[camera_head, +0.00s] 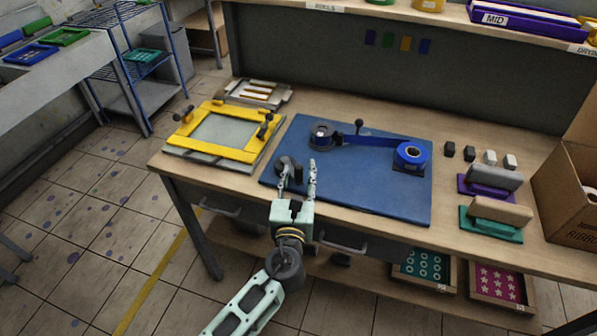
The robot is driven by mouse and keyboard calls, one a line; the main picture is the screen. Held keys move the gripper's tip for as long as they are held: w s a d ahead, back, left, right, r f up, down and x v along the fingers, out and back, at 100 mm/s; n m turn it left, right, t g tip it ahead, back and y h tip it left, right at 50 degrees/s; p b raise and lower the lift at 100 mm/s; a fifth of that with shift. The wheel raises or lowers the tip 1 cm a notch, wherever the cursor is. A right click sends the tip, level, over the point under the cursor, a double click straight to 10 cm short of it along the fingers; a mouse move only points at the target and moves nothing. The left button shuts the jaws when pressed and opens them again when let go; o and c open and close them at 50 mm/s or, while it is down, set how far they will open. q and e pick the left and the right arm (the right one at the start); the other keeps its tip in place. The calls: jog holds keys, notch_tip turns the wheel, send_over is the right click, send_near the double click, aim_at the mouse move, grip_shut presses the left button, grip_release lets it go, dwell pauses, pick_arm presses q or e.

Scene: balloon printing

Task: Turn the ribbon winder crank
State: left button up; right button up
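The ribbon winder (322,136) sits on the blue mat (360,190) near its back left corner. It has a dark round hub and a small upright dark knob (359,124) to its right, which looks like the crank handle. A blue ribbon (375,141) runs from the winder to a blue ribbon spool (410,153) on the right. My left gripper (297,164) is over the front left of the mat, nearer the front edge than the winder. My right gripper is out of view.
A yellow-framed screen (192,137) lies left of the mat. Purple (482,187) and green (478,225) blocks with handles and several small blocks stand on the right, beside a cardboard box (567,200). A shelf (450,20) overhangs the back. The mat's front right is clear.

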pick_arm(q)
jog(key=shift+w+d, duration=0.1)
jog(key=shift+w, duration=0.45)
grip_shut()
